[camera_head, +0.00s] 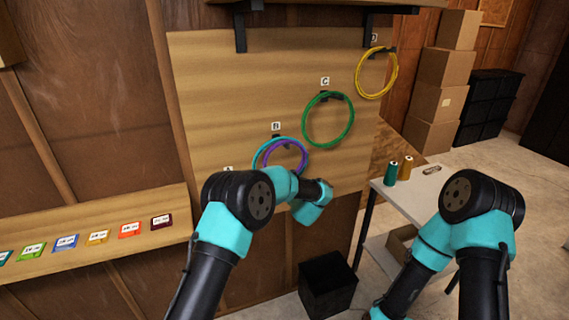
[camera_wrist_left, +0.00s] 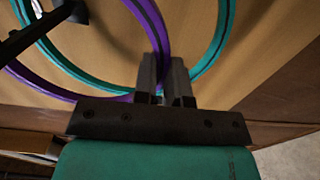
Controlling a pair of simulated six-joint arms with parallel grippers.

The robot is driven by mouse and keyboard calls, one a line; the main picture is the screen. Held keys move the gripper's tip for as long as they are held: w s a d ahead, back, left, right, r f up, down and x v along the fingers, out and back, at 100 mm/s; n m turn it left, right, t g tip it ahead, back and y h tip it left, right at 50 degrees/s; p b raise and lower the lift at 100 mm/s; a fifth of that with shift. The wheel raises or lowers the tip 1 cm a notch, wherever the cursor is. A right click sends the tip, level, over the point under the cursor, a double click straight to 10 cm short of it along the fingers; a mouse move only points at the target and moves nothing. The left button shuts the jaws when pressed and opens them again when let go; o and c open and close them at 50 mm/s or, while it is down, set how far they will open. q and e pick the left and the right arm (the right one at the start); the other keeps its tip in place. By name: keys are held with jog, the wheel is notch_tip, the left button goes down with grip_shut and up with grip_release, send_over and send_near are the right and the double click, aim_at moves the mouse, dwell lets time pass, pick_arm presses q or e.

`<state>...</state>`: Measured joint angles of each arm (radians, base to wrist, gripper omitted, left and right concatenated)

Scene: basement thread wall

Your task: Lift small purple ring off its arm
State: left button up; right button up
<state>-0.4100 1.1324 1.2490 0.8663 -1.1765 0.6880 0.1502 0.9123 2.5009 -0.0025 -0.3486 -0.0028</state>
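The small purple ring (camera_head: 297,151) hangs on the black arm (camera_head: 276,135) under label B, together with a larger teal ring (camera_head: 257,158). In the left wrist view the purple ring (camera_wrist_left: 70,88) crosses the teal ring (camera_wrist_left: 75,68), and both loop around the black arm (camera_wrist_left: 68,10) at upper left. My left gripper (camera_wrist_left: 164,75) is at the purple ring's lower part, its two fingers close together with the purple band between them. The teal ring passes beside and behind the fingers. In the head view my left wrist hides the fingertips. My right gripper is out of view.
A green ring (camera_head: 349,122) hangs under label C and a yellow ring (camera_head: 360,84) under D. A side table (camera_head: 425,190) carries two spools. A black bin (camera_head: 327,285) stands below the board. A ledge with coloured cards (camera_head: 97,238) is at left.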

pick_arm(q)
grip_shut()
jog(key=shift+r, duration=0.85)
jog(key=r+v, duration=0.1)
jog(key=v, duration=0.9)
jog(key=shift+r, duration=0.3)
